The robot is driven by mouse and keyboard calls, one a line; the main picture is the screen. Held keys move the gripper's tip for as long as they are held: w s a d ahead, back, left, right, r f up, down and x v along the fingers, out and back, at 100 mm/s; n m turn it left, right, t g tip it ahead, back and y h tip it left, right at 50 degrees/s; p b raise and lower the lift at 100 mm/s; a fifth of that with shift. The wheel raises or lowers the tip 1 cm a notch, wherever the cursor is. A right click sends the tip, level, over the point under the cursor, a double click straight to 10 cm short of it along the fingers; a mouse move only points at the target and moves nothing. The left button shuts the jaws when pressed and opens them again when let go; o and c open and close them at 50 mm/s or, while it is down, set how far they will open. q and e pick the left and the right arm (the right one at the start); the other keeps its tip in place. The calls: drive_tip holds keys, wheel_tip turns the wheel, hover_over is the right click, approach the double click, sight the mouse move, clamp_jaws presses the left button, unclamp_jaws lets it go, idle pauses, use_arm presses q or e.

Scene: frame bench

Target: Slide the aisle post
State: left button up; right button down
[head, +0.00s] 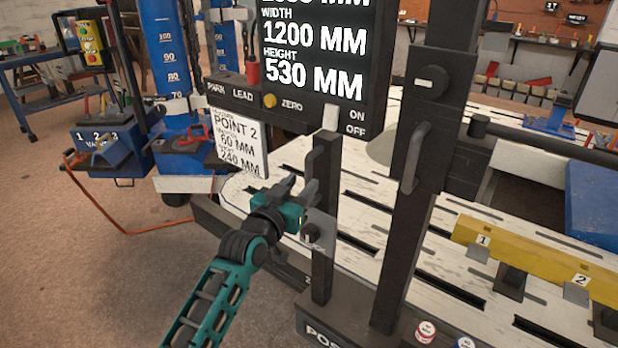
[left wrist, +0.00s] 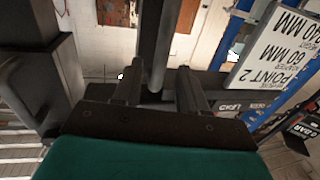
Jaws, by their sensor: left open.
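A tall dark post (head: 405,235) with a handle (head: 414,158) and a round knob rises from a dark base marked "POS…" (head: 345,335). I cannot tell for certain which is the aisle post. My left gripper (head: 302,188) is open just left of the thin upright. In the left wrist view a dark bar (left wrist: 155,45) shows between the two open fingers (left wrist: 158,88); contact cannot be told. My right gripper is not in view.
A white slotted bench (head: 370,215) extends behind the posts, with a yellow numbered beam (head: 545,262) on it. A display panel (head: 315,50) and a "POINT 2" card (head: 238,140) stand behind my gripper. The floor (head: 60,250) at left is mostly clear.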

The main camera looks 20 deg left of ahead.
sight(307, 178)
use_arm(q)
drive_tip(key=shift+w+d+b, duration=0.15)
drive_tip(key=shift+w+d, duration=0.05)
drive_tip(key=shift+w, duration=1)
drive_tip(key=shift+w+d+b, duration=0.15)
drive_tip(key=shift+w, duration=1)
drive_tip(key=shift+c, duration=0.3)
clamp_jaws()
